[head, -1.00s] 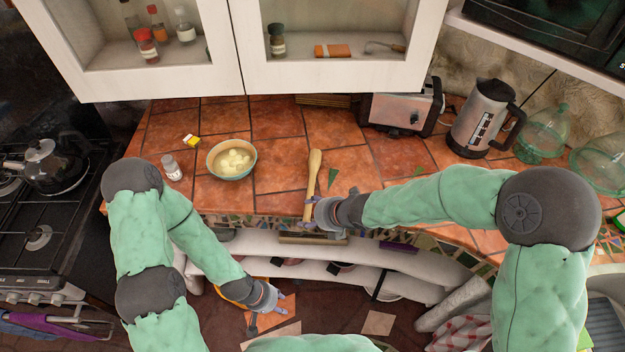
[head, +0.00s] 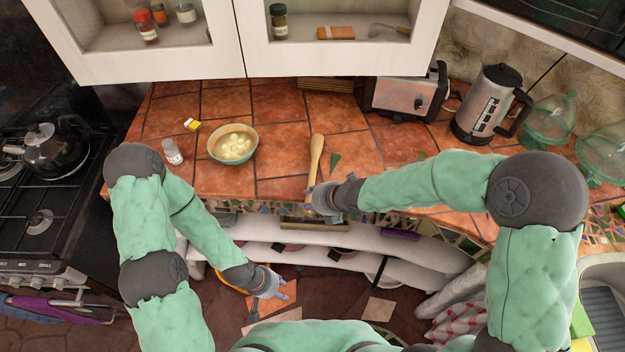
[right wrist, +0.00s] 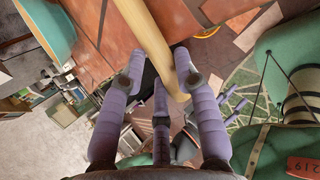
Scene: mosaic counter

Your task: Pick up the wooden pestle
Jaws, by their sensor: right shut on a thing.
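The wooden pestle (head: 316,155) is a long, pale stick with a wider rounded far end. In the head view it points away from me at the front edge of the tiled counter. My right gripper (head: 321,197) is shut on its near end. In the right wrist view the pestle (right wrist: 150,38) runs between the purple fingers of the right gripper (right wrist: 160,85). Whether the pestle touches the counter is unclear. My left gripper (head: 280,286) is low in front of the counter, away from the pestle, and its finger opening is too small to judge.
A bowl with pale lumps (head: 233,144) stands left of the pestle, with a small shaker (head: 172,152) further left. A toaster (head: 403,97), a kettle (head: 487,105) and green glass jars (head: 548,122) stand to the right. Cabinets hang above the back.

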